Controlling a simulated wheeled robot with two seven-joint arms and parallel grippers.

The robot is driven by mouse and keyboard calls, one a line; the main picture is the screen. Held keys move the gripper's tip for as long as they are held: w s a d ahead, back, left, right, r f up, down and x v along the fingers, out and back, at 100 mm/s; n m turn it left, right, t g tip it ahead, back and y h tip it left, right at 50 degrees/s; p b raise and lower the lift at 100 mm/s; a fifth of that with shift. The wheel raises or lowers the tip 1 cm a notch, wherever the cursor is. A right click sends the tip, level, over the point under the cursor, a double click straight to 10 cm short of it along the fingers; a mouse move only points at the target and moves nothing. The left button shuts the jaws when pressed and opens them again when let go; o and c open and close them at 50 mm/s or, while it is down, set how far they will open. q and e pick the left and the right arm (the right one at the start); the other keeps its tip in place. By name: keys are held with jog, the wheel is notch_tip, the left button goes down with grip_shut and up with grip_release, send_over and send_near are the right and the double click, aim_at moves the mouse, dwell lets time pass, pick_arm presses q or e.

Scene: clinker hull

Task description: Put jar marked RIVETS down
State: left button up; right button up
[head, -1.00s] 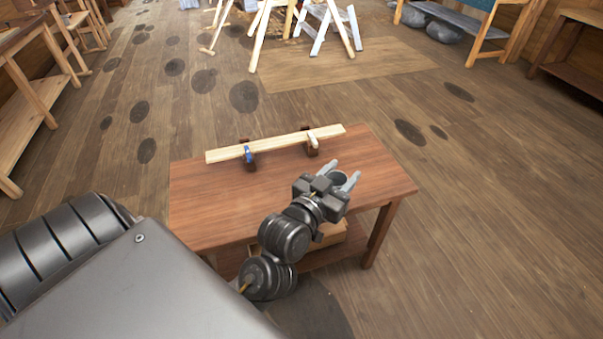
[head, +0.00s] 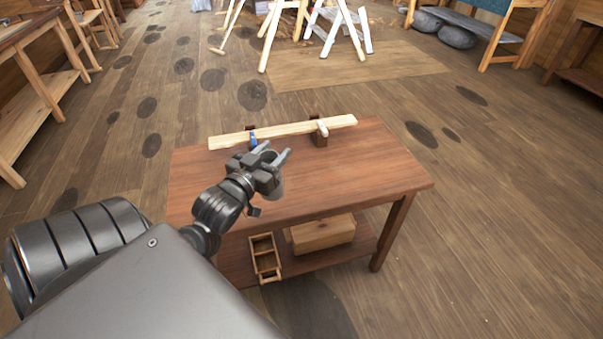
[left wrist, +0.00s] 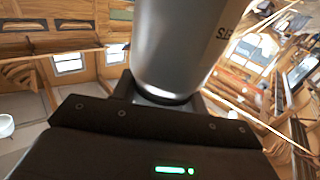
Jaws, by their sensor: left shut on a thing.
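My left gripper (head: 273,156) is shut on a grey metal jar (head: 276,187), which is mostly hidden behind the fingers in the head view. The jar fills the middle of the left wrist view (left wrist: 180,45). Dark lettering shows at its right edge, cut off, so I cannot read the whole mark. The gripper is over the left-middle part of the reddish-brown table (head: 350,180), near the wooden plank. I cannot tell whether the jar touches the tabletop. My right gripper is not in view.
A pale plank (head: 290,131) rests on two dark blocks along the table's back edge, with a blue clamp (head: 253,139) and a white one (head: 322,129). A wooden box (head: 322,233) and an open tray (head: 265,258) sit on the lower shelf. The tabletop's right side is clear.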

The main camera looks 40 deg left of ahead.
pick_arm(q)
jog(key=shift+a, duration=0.2)
jog(key=shift+w, duration=0.15)
jog(key=w+a+f+p, duration=0.1)
jog(key=w+a+f, duration=0.2)
jog(key=w+f, duration=0.6)
jog(key=w, duration=0.4)
jog(key=shift+f, duration=0.3)
notch_tip(320, 180, down, 3)
jog(key=shift+a+f+p, duration=0.1)
jog(key=shift+f+p, duration=0.1)
jog(key=shift+p, duration=0.1)
